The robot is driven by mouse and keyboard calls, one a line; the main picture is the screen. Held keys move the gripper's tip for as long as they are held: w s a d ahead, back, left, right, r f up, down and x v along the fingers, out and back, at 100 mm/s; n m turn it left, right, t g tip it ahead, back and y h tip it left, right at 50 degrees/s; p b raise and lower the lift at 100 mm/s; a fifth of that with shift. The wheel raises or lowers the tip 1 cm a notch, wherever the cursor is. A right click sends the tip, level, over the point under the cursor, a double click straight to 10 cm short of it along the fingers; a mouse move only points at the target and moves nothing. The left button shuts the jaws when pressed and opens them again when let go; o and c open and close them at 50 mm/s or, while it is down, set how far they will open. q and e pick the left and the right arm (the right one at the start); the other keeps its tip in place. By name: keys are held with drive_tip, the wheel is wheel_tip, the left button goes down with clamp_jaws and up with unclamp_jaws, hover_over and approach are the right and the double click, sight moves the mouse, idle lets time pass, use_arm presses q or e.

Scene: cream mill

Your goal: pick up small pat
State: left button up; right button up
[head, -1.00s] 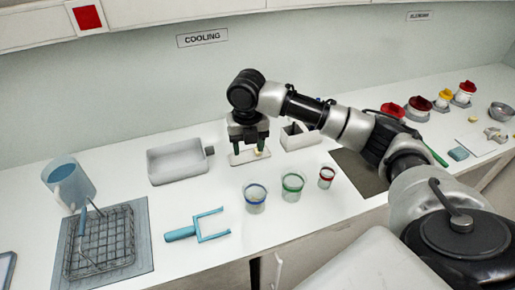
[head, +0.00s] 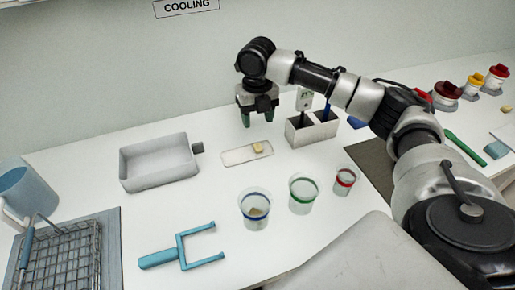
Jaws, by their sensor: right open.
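A small pale yellow pat (head: 258,147) lies on a thin white plate (head: 235,157) near the middle of the counter, toward the plate's right end. My right gripper (head: 258,119) is open, points down and is empty. It shows just behind and above the plate in the picture, apart from the pat. My left gripper is not in the head view.
A grey tray (head: 158,178) stands left of the plate, and a grey two-part holder (head: 312,133) stands close on the right. In front are clear cups with blue (head: 255,221), green (head: 303,207) and red (head: 345,182) rims. A blue fork-like tool (head: 183,250) lies front left.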

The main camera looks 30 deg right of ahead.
sight(257, 149)
drive_tip(key=f, duration=0.3)
drive_tip(key=shift+s+a+f, duration=0.15)
drive_tip(key=shift+s+a, duration=0.05)
drive_tip(key=shift+s, duration=0.1)
drive_tip(key=shift+f+p, duration=0.7)
drive_tip(key=shift+f, duration=2.2)
clamp_jaws()
